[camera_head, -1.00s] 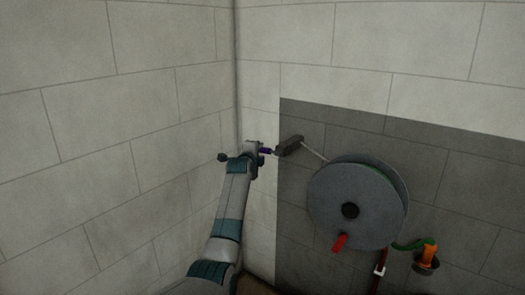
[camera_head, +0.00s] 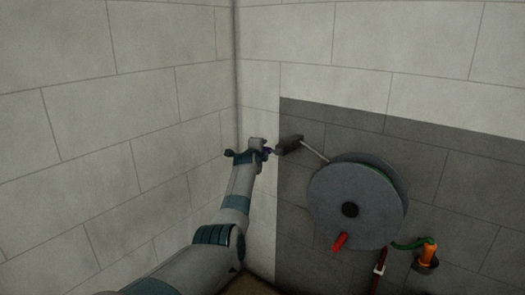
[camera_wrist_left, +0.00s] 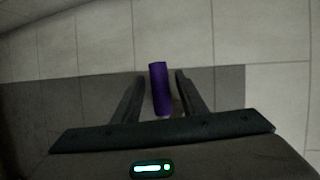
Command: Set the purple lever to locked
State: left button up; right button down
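The purple lever's handle (camera_wrist_left: 159,88) stands between the two fingers of my left gripper (camera_wrist_left: 160,84) in the left wrist view. A narrow gap shows on each side of it, so the fingers are open around it and do not appear to touch it. In the head view only a small bit of the purple lever (camera_head: 268,151) shows beside my left gripper (camera_head: 262,152), which partly hides it. The lever is beside a dark box (camera_head: 289,145) on the wall. My right gripper is not in view.
A large grey disc (camera_head: 335,195) with a red handle (camera_head: 340,241) stands to the right of the box, and a thin rod runs toward it. An orange fitting (camera_head: 429,252) with a green part and a red pipe are lower right. The wall corner is close on the left.

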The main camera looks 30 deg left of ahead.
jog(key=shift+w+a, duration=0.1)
pick_arm(q)
jog(key=shift+c, duration=0.6)
grip_shut()
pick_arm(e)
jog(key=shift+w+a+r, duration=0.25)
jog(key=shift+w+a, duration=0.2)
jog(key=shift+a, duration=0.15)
